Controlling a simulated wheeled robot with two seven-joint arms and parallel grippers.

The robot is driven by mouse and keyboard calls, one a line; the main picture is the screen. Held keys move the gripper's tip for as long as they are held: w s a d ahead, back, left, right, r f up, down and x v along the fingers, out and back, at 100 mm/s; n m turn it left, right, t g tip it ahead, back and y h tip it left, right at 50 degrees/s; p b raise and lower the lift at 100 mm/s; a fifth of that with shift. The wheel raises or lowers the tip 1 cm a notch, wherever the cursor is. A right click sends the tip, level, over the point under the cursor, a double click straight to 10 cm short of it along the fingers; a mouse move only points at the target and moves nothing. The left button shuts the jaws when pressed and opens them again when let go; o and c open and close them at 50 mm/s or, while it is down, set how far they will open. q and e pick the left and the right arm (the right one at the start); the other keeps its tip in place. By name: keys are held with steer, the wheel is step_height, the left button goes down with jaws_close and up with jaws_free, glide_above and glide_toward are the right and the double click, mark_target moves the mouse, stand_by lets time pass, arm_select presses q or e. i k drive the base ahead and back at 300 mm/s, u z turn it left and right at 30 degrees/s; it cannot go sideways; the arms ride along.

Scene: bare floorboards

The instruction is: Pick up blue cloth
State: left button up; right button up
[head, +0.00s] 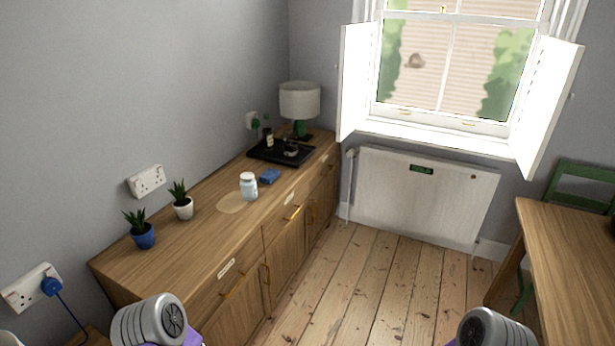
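A small folded blue cloth (269,176) lies on top of the wooden sideboard (200,243), behind and to the right of a white jar. Parts of my two arms show at the bottom edge, one at the left and one at the right. Both are well short of the cloth. Neither gripper's fingers can be seen.
The white jar (248,186) stands by a pale round patch. A black tray (282,152) and a lamp (300,104) are farther back, and two potted plants (182,199) (140,229) nearer. A table (570,265) stands right. The floorboards (370,290) between are clear.

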mark_target(270, 176)
steer(key=z, duration=0.45)
steer(key=i, duration=3.25)
steer(key=u, duration=2.85)
